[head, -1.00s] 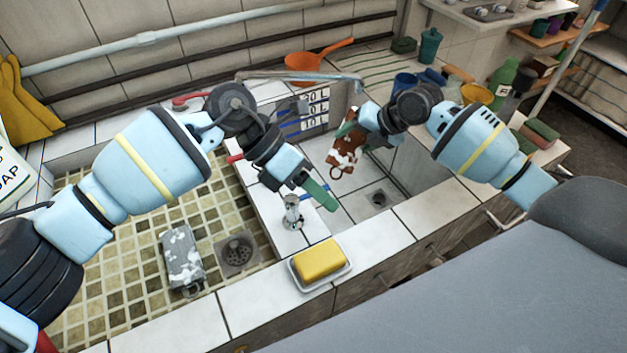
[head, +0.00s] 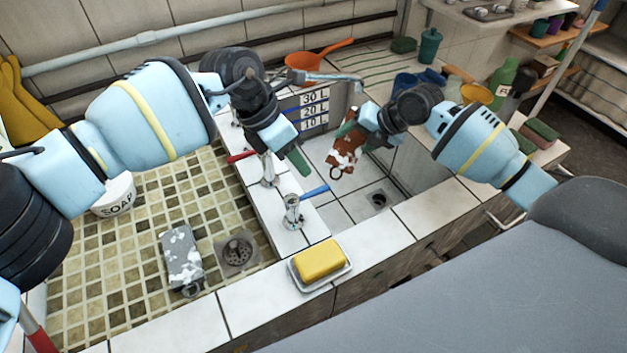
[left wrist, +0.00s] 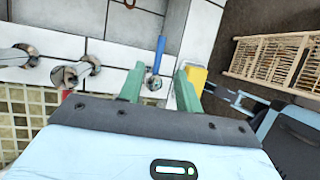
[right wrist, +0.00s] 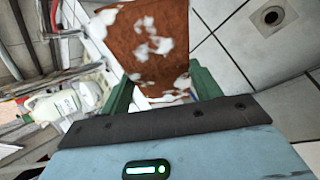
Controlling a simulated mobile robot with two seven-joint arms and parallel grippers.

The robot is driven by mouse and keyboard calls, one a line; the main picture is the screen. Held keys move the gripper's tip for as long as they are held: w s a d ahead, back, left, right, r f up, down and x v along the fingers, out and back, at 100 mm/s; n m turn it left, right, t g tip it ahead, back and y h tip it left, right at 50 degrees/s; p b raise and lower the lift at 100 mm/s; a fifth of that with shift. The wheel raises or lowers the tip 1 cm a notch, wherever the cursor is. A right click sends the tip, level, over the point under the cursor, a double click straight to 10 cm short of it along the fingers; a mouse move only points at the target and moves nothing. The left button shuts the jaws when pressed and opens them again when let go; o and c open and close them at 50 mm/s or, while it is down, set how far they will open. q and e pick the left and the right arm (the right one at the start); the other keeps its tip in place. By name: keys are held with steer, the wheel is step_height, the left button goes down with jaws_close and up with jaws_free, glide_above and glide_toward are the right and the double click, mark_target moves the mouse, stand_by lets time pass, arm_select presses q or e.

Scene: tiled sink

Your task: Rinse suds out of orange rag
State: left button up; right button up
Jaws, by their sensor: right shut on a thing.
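The orange-brown rag (head: 343,157) hangs over the right basin with white suds on it. My right gripper (head: 362,135) is shut on the rag; the rag also fills the space between its fingers in the right wrist view (right wrist: 150,45). My left gripper (head: 296,155) is empty, above the divider between the basins. Its fingers are apart in the left wrist view (left wrist: 158,90). The blue tap handle (head: 315,190) is below it, apart from the fingers. The metal spout (head: 335,78) reaches over the right basin. I see no water stream.
A red tap handle (head: 240,157) is on the divider. A grey sudsy cloth (head: 180,257) and a white SOAP container (head: 115,197) are in the left basin. A yellow block (head: 319,260) sits on a dish on the front ledge. The right basin floor is clear around its drain (head: 378,199).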

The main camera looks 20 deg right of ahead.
mark_target(308, 195)
arm_select(q)
steer(key=x, duration=0.8)
steer(key=shift+c, duration=0.4)
jaws_close()
